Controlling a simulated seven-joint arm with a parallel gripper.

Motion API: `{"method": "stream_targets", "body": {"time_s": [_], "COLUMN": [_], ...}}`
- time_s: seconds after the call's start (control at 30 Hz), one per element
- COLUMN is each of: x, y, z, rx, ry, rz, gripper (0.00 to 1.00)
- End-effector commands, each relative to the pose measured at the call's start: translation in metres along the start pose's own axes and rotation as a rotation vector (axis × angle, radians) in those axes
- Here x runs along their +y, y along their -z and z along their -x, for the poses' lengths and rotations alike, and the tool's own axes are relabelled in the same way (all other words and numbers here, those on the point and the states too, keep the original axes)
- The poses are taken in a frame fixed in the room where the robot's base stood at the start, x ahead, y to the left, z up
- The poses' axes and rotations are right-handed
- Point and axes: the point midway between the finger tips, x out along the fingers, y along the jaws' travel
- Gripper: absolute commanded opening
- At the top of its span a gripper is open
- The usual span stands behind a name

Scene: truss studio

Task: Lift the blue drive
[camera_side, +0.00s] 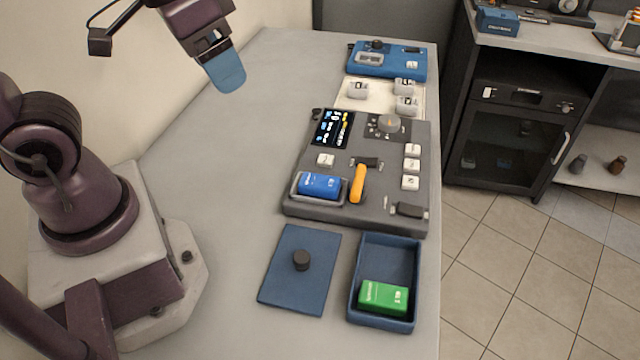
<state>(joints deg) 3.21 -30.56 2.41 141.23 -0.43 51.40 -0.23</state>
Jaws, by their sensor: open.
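The blue drive (320,185) is a small blue block with white lettering. It lies in a grey-rimmed bay at the near left corner of a dark grey control panel (290,211) on the table. My gripper (226,76) is at the top left, well above the table and apart from the drive. Its blue finger part points down and right. The jaws are open, and nothing shows between them.
An orange lever (357,183) stands just right of the drive. A blue lid with a dark knob (290,285) and an open blue box (373,250) holding a green drive (383,297) lie nearer. A blue unit (390,70) stands behind. The table's left side (220,170) is clear.

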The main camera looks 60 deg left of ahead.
Motion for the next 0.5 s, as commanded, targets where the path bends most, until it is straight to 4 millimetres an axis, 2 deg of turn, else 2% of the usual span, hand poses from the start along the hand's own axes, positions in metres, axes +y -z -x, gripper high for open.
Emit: {"method": "stream_targets", "body": {"time_s": [0.03, 0.17, 0.33, 0.5], "x": [0.001, 0.0, -0.005, -0.015], "y": [0.006, 0.021, 0.038, 0.051], "z": [-0.014, -0.048, -0.1, -0.146], "rx": [-0.063, -0.181, -0.296, -0.312], "ry": [-0.009, -0.003, 0.092, 0.241], "rz": [0.039, 0.279, 0.753, 1.279], "gripper": [0.74, 0.74, 0.74, 0.74]}}
